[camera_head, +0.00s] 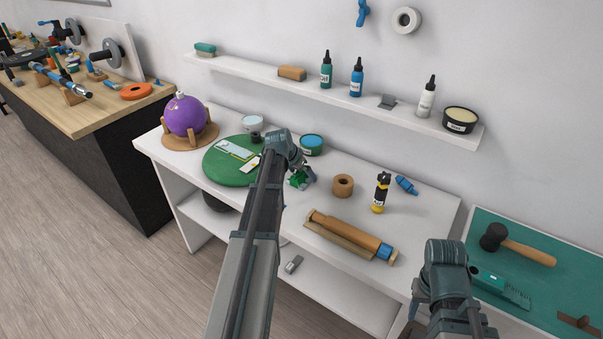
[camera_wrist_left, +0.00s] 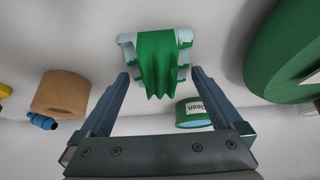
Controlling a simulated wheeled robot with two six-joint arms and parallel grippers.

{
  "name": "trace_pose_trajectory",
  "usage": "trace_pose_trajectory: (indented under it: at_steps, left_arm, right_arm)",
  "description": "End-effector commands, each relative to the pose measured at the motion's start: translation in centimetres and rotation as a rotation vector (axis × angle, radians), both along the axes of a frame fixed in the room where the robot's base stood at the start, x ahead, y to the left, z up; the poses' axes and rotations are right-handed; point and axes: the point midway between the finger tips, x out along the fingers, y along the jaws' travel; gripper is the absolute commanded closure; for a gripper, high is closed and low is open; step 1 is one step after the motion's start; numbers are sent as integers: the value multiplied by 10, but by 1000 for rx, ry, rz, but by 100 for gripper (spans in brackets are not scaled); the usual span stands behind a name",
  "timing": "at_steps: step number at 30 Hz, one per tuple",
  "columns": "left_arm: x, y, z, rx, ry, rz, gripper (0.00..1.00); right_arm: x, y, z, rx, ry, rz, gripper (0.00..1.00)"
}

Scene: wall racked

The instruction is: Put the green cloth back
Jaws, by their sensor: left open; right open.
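The green cloth (camera_wrist_left: 158,62) hangs in folds over a small pale holder (camera_wrist_left: 126,42) with green parts in the left wrist view. In the head view the cloth (camera_head: 298,181) is a small green patch on the white bench, partly hidden by my left gripper (camera_head: 304,172). My left gripper is open; in the left wrist view its fingers (camera_wrist_left: 160,80) point toward the cloth, one on each side of its lower edge. My right gripper (camera_head: 445,305) is open and away from the cloth, at the lower right.
A tape roll (camera_head: 343,186), a blue-lidded tin (camera_head: 312,144) and a green round mat (camera_head: 222,168) surround the cloth on the bench (camera_head: 418,211). A wooden roller (camera_head: 350,232) lies in front. A wall shelf (camera_head: 300,85) holds bottles. A blue wall hook (camera_head: 362,13) is empty.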

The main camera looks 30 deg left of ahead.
Motion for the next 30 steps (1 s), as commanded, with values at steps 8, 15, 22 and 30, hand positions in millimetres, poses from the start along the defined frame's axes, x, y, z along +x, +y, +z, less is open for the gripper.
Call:
trace_pose_trajectory:
  at_steps: [8,15,22,30]
  left_arm:
    - [-13,1,26,0,0,1,0]
    - [-34,-1,62,-1,0,2,0]
    - [-54,0,97,-1,0,2,0]
    - [-68,2,119,0,0,0,0]
  right_arm:
    - [0,0,26,0,0,0,50]
    - [0,0,62,0,0,0,50]
    - [0,0,97,0,0,0,50]
    - [0,0,119,0,0,1,50]
